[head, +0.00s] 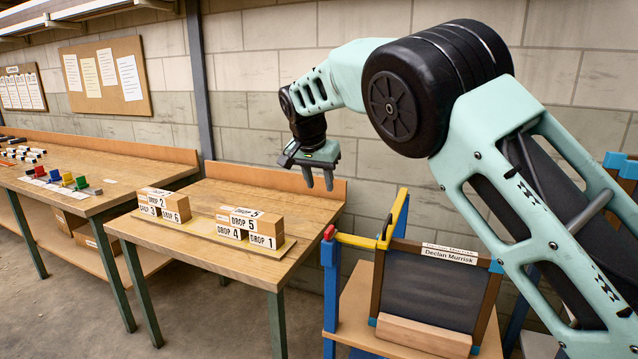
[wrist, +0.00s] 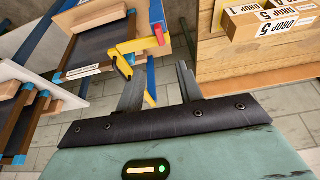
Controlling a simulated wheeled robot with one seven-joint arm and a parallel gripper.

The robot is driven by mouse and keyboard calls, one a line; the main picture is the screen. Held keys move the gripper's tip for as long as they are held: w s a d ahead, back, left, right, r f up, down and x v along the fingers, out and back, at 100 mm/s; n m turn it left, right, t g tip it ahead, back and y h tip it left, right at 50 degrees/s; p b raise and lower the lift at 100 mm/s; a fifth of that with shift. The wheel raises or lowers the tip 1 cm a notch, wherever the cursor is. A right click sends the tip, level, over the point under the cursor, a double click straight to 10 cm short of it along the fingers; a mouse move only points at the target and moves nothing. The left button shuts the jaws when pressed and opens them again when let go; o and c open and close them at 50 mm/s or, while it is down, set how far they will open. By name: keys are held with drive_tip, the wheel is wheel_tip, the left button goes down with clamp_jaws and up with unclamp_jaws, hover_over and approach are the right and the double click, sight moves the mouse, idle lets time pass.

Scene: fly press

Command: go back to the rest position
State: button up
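My gripper (head: 318,180) hangs in mid-air with its fingers pointing down, above the gap between the wooden table with the DROP blocks and the blue-framed stand. Its two fingers are apart, with nothing held between them. In the wrist view my gripper (wrist: 160,84) also shows both fingers apart, with floor and a yellow bar seen beyond them. My arm reaches in from the right of the head view, bent at a large black joint.
A table (head: 180,238) bears blocks labelled DROP (head: 250,227) on a board. The stand (head: 329,285) has a yellow bar (head: 356,241) with a red end, and a dark panel (head: 430,285) labelled Declan Murrisk. A longer bench (head: 120,180) with coloured pieces stands left.

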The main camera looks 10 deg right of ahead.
drive_tip(key=s+a+f+n+g+y, duration=0.2)
drive_tip(key=s+a+n, duration=0.15)
drive_tip(key=s, duration=0.95)
drive_tip(key=s+a+f+n+g+y, duration=0.1)
drive_tip(key=s+a+f+n+y, duration=0.3)
drive_tip(key=s, duration=1)
drive_tip(key=s+d+f+n+h, duration=0.1)
drive_tip(key=s+d+n, duration=0.1)
drive_tip(key=s, duration=0.8)
drive_tip(key=s+d+f+n+h, duration=0.1)
drive_tip(key=s+d+n, duration=0.2)
drive_tip(key=s, duration=0.7)
drive_tip(key=shift+s+f+n+g+h, duration=0.15)
drive_tip(key=shift+s+n+g+h, duration=0.15)
drive_tip(key=shift+n, duration=0.95)
